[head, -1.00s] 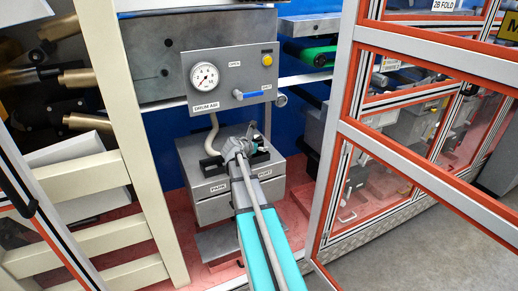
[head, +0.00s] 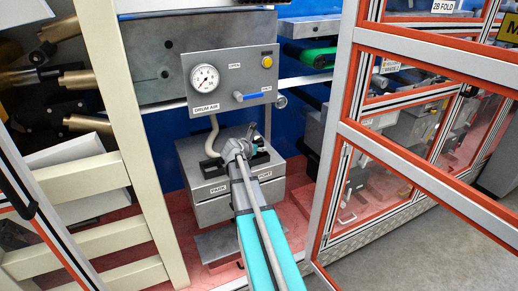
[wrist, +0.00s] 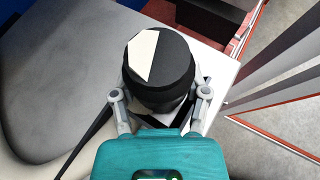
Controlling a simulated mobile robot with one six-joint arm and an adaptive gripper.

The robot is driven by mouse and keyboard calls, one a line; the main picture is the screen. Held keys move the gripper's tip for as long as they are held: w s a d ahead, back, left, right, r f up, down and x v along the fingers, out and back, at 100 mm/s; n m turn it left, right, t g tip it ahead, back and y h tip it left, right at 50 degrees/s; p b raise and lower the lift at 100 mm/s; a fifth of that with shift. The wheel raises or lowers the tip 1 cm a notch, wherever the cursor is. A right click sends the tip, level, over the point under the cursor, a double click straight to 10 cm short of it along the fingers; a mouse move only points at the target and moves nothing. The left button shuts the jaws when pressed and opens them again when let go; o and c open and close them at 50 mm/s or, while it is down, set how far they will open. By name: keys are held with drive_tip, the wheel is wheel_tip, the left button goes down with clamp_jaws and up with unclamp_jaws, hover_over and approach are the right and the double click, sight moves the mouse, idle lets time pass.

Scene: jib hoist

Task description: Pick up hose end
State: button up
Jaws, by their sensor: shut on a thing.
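The hose end is a black round fitting (wrist: 160,62) with a pale patch on top in the wrist view. It sits between the two fingers of my gripper (wrist: 161,98), which are shut on it. In the head view my gripper (head: 240,148) is at the top of the grey block labelled PARK and PORT (head: 213,190); my arm and fingers largely hide the fitting there. A cream hose (head: 213,132) hangs from the panel down to the block, just left of my gripper. I cannot tell whether the fitting is clear of the block.
The DRUM AIR panel with a gauge (head: 204,78), blue lever (head: 252,94) and yellow button (head: 266,62) is above the block. A cream frame post (head: 130,120) stands at left. An orange-edged guard door (head: 420,175) stands at right, with open floor beyond.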

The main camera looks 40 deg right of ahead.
sight(258, 139)
drive_tip(key=shift+r, duration=0.1)
wheel_tip(258, 139, up, 7)
drive_tip(key=p, duration=0.7)
drive_tip(key=s+a, duration=0.3)
drive_tip(key=a, duration=0.5)
drive_tip(key=s+a, duration=0.3)
drive_tip(key=a, duration=0.6)
drive_tip(key=shift+s, duration=0.1)
